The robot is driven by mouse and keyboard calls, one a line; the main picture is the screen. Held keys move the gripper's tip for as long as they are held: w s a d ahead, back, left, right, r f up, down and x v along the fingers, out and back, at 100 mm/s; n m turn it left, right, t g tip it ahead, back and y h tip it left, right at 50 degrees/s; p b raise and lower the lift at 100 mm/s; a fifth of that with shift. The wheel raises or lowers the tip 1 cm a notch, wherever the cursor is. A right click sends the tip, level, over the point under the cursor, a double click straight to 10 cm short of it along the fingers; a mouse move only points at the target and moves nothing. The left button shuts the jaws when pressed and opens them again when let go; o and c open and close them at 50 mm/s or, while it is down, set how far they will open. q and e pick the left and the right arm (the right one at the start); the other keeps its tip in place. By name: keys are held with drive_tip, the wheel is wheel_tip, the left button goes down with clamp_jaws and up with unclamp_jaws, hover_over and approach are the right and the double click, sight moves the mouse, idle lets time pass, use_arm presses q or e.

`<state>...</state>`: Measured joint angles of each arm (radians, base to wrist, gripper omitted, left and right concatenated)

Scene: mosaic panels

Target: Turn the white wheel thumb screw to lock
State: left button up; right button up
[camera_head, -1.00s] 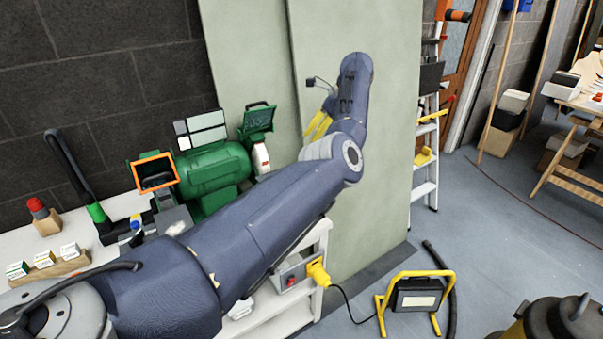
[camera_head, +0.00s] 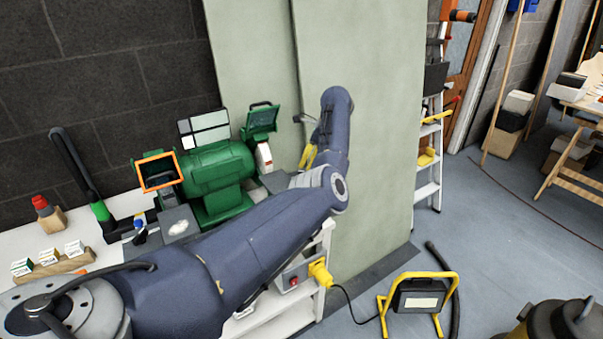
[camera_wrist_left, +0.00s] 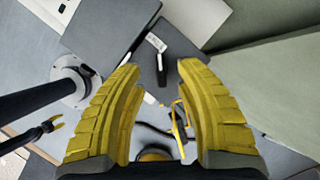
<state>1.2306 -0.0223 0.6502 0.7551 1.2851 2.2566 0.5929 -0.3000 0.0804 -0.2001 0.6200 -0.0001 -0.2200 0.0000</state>
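A green bench grinder (camera_head: 218,172) stands on the white bench, with a white wheel (camera_head: 264,157) at its right end under a green guard. I cannot make out a thumb screw on it at this size. My left gripper (camera_head: 308,157) has yellow fingers and hangs to the right of the white wheel, apart from it, in front of the pale green panel. In the left wrist view the two yellow fingers (camera_wrist_left: 163,70) are spread with nothing held between them. The wheel is not clearly recognisable in that view.
The pale green panel (camera_head: 385,130) stands close behind my left arm. An orange-framed guard (camera_head: 157,172) is at the grinder's left end. A black-and-green upright tool (camera_head: 88,180) stands farther left. A yellow work light (camera_head: 418,295) is on the floor.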

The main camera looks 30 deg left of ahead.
use_arm(q)
drive_tip(key=shift+x, duration=2.8)
drive_tip(key=shift+o, duration=0.3)
clamp_jaws()
